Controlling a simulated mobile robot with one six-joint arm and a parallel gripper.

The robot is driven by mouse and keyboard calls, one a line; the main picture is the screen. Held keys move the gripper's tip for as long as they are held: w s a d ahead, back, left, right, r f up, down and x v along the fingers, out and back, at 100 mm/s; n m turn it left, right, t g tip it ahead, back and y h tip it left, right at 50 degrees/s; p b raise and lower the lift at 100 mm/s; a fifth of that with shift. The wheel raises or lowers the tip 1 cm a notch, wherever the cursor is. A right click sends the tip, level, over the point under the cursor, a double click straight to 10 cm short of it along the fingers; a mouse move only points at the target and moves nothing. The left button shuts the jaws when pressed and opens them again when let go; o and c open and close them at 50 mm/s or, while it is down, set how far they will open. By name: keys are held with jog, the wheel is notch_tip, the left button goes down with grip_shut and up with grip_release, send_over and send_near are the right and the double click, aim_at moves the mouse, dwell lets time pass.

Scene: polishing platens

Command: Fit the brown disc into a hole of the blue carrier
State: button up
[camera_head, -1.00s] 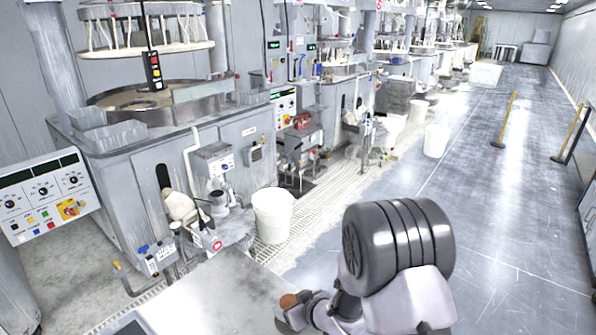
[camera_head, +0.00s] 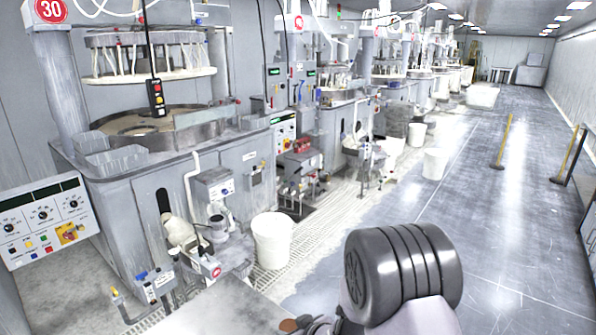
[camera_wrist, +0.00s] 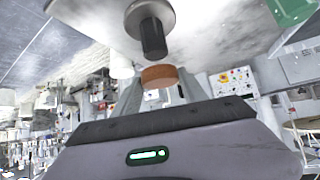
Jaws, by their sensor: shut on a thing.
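My gripper (camera_wrist: 158,84) is shut on the brown disc (camera_wrist: 158,76), which sits between the two fingertips in the wrist view. In the head view the brown disc (camera_head: 288,325) shows at the bottom edge, at the tip of my arm, over or near the front grey tabletop (camera_head: 215,312). Most of my gripper is cut off there. I cannot make out the blue carrier in either view.
A green-edged item (camera_wrist: 291,10) is at top right. A white bucket (camera_head: 271,241) stands beyond the tabletop.

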jog(key=shift+r+p, duration=1.4)
jog(key=shift+r, duration=0.8)
